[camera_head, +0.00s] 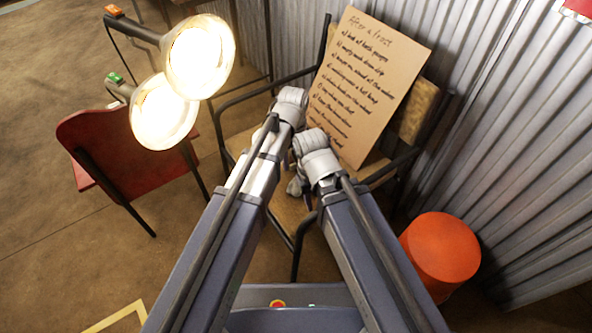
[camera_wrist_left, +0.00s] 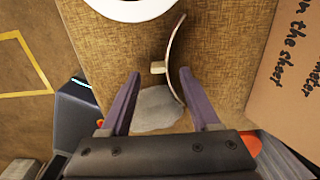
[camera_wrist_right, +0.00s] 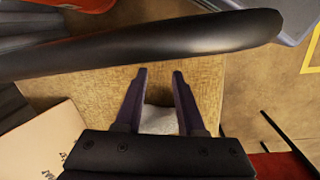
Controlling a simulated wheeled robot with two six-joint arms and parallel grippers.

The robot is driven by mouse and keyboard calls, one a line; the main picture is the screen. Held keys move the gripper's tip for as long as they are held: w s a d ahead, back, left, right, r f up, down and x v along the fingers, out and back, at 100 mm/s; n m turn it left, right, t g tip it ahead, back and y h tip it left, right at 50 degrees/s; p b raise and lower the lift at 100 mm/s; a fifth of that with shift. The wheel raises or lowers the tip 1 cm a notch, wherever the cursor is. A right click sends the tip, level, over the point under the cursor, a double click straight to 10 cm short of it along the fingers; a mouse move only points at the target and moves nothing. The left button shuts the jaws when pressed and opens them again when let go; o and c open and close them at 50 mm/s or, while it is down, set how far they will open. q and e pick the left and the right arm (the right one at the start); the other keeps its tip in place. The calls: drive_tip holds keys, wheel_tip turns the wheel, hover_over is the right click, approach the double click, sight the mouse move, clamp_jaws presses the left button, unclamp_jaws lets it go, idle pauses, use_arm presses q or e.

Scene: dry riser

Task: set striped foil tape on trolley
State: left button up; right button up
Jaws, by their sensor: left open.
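I cannot make out any striped foil tape for certain, and no trolley shows. My left gripper (camera_wrist_left: 159,76) is open over a woven chair seat (camera_wrist_left: 110,50). A white round rim (camera_wrist_left: 130,17) is cut off at the top of the left wrist view. My right gripper (camera_wrist_right: 160,74) has its fingers apart over the same seat, with a grey lump (camera_wrist_right: 159,119) below between them. In the head view my arms hide most of the seat.
A handwritten cardboard sign (camera_head: 360,85) leans on the chair's backrest. A dark armrest (camera_wrist_right: 130,45) crosses close in front of my right gripper. An orange drum (camera_head: 440,250), a red chair (camera_head: 125,150), lit lamps (camera_head: 200,57) and a corrugated wall (camera_head: 540,150) stand around.

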use_arm(q)
drive_tip(key=shift+f+b, duration=0.35)
drive_tip(key=shift+f, duration=0.5)
drive_tip(key=shift+r, duration=0.1)
drive_tip(key=shift+c, duration=0.4)
clamp_jaws()
